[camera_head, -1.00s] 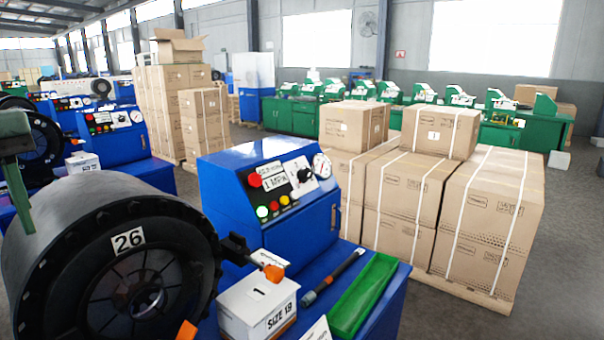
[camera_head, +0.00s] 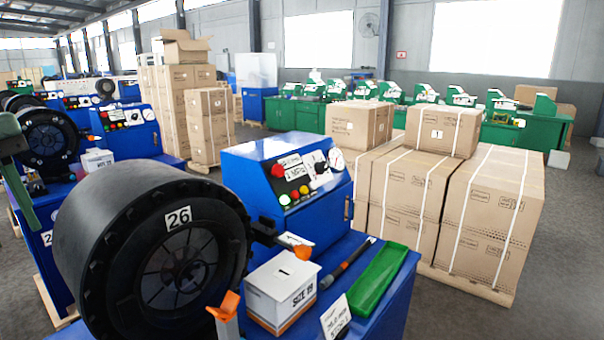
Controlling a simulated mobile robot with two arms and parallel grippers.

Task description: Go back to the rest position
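Neither of my grippers shows in the head view. In front stands a blue crimper (camera_head: 247,190) with a control panel of coloured buttons and a gauge. Its large black round head (camera_head: 110,230) carries the label 26. On its blue bench are a white box (camera_head: 270,290) marked SIZE 19, a dark rod with an orange-red band (camera_head: 345,265), a green tray (camera_head: 378,278) and a small white sign (camera_head: 336,318). An orange-tipped part (camera_head: 302,252) is beside the head, and an orange-capped piece (camera_head: 228,303) stands before it.
Strapped cartons (camera_head: 490,225) stand on a pallet at the right. More carton stacks (camera_head: 208,125) are behind the crimper. Another blue crimper (camera_head: 130,140) stands at the left. Green machines (camera_head: 300,115) line the back wall. Grey floor (camera_head: 560,270) is clear at the right.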

